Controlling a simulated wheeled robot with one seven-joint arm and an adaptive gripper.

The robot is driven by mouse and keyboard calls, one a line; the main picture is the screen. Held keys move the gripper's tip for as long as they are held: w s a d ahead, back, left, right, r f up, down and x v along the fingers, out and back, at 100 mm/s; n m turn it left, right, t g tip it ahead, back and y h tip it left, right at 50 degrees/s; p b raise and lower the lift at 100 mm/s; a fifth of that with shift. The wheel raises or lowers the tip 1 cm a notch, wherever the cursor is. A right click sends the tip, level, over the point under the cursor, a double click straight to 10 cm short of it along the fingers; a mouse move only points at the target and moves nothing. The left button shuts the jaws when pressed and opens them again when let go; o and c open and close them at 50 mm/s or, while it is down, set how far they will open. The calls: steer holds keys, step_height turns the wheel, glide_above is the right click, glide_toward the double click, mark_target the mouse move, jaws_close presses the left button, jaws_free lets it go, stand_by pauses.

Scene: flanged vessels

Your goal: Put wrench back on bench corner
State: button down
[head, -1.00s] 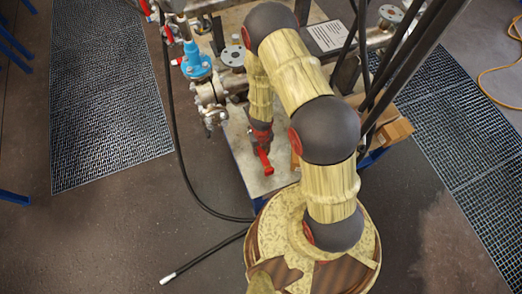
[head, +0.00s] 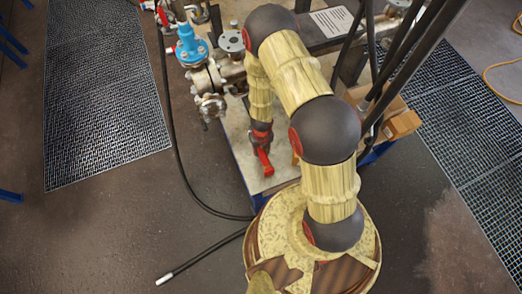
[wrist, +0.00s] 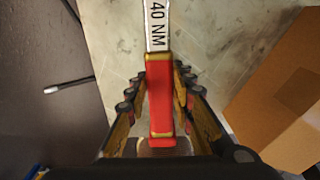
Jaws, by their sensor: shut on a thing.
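The wrench (wrist: 160,95) has a red handle and a pale shaft marked "40 NM". In the wrist view it lies lengthwise between the fingers of my gripper (wrist: 160,78), which is shut on the handle. In the head view the red wrench end (head: 265,162) shows below my wrist, over the bench top (head: 246,172) near its front left corner. I cannot tell whether the wrench touches the top. The far end of the wrench is out of the wrist view, and my arm hides part of the bench.
Flanged pipework with a blue valve (head: 190,45) stands at the back of the bench. A cardboard box (wrist: 285,100) is on the right, also in the head view (head: 400,124). A black hose (head: 205,256) lies on the floor at left. Bare bench top shows around the wrench.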

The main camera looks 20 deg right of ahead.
steer(key=shift+f+b, duration=0.4)
steer(key=shift+f, duration=0.1)
stand_by(0.3)
steer(key=c, duration=1.5)
jaws_free()
steer(key=shift+c, duration=0.2)
steer(key=o, duration=0.6)
steer(key=shift+c, duration=0.2)
steer(key=shift+r, duration=0.1)
step_height(320, 180, up, 7)
steer(key=p, duration=0.7)
